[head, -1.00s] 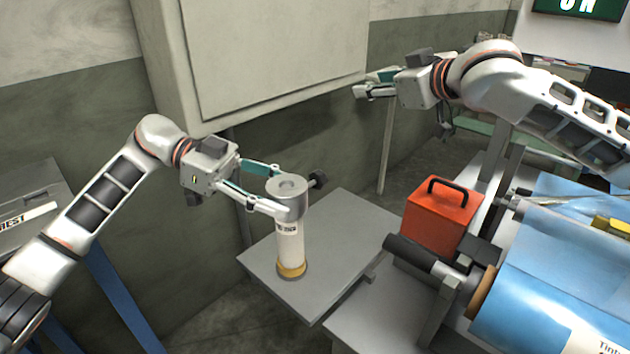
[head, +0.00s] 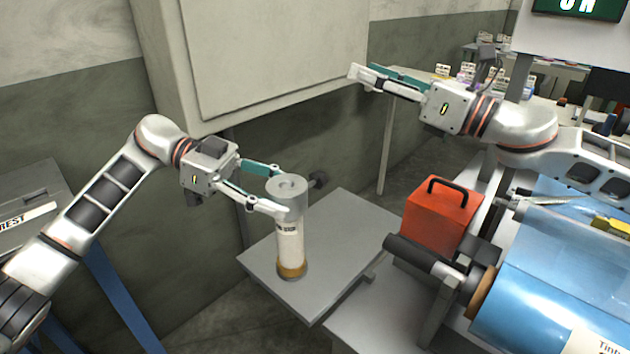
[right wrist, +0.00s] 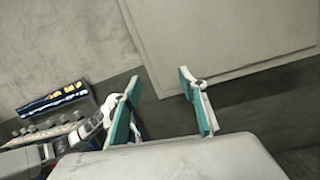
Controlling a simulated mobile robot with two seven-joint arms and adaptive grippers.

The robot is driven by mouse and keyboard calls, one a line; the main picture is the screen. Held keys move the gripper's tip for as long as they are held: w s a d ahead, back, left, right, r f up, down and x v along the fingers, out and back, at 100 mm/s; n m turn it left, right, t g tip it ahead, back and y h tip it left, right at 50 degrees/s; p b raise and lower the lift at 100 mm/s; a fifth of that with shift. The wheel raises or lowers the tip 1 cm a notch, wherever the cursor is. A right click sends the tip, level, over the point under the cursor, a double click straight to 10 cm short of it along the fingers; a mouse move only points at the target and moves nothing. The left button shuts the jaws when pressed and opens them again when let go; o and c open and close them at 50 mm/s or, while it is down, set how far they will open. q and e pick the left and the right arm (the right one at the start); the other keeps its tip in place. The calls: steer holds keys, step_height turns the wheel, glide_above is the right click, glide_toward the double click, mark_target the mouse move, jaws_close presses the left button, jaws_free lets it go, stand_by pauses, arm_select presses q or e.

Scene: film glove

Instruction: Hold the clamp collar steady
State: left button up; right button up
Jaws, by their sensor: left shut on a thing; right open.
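The grey clamp collar (head: 287,189) sits around the top of an upright white cylinder (head: 290,243) with a yellow-brown base. A dark knob (head: 318,180) sticks out at the collar's far right side. My left gripper (head: 281,190) reaches in from the left and is shut on the collar, one finger on its near side and the other behind it. The far fingertip is partly hidden. My right gripper (head: 368,78) is open and empty in front of the wall cabinet; its two spread fingers also show in the right wrist view (right wrist: 162,106).
The cylinder stands on a small grey table (head: 345,225). To the right are a red box (head: 440,217) with a black handle, a dark roller (head: 422,254) and a large blue film roll (head: 540,290). A pale wall cabinet (head: 280,55) hangs behind. The table's right half is clear.

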steer(key=s+a+f+n+g, duration=0.1)
steer(key=s+f+n+g, duration=0.6)
steer(key=n, duration=0.6)
steer(key=n+h, duration=0.2)
steer(key=n, duration=0.7)
glide_toward(325, 181)
steer(key=x, duration=1.2)
steer(key=shift+f, duration=0.1)
steer(key=shift+c, duration=0.2)
steer(key=c, duration=1.1)
